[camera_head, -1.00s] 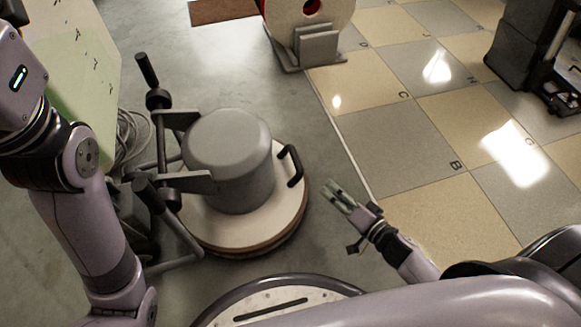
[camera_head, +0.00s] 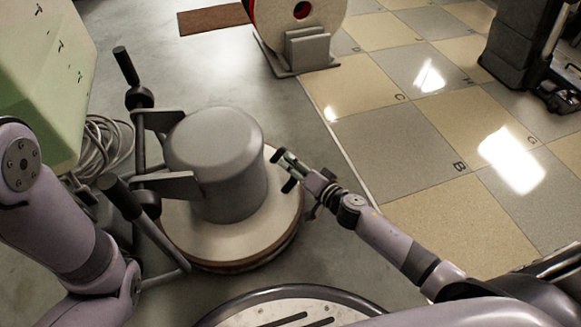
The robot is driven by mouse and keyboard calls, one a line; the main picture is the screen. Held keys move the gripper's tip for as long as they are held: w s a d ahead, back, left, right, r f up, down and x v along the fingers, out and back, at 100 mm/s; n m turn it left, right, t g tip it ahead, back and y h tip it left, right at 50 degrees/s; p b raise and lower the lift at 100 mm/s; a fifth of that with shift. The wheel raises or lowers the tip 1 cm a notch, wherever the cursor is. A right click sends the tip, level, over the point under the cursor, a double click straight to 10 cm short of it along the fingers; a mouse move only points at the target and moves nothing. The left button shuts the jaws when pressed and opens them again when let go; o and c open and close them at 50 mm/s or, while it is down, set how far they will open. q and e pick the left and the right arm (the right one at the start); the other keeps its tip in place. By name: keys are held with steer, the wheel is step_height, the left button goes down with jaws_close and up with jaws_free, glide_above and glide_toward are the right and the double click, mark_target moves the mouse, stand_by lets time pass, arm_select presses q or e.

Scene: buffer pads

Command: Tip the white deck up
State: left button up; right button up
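The white deck (camera_head: 235,246) is a round plate lying flat on the floor, with a darker brownish rim. A grey motor drum (camera_head: 216,165) stands on it, with a black handle frame on its left side. My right gripper (camera_head: 287,165) is at the deck's right edge, where the small black loop handle was visible; the gripper now covers most of that handle. Its fingers look slightly apart, but whether they have closed on the handle cannot be made out. My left arm comes in at the left; its gripper is out of view.
A coiled grey cable (camera_head: 103,143) lies beside a pale green cabinet (camera_head: 45,75) at the left. A cream reel on a grey stand (camera_head: 308,47) is at the back. Black equipment (camera_head: 520,45) stands at the far right. Checkered tiles (camera_head: 440,210) at right are clear.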

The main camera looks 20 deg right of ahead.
steer(key=shift+x, duration=0.85)
steer(key=shift+c, duration=0.2)
jaws_close()
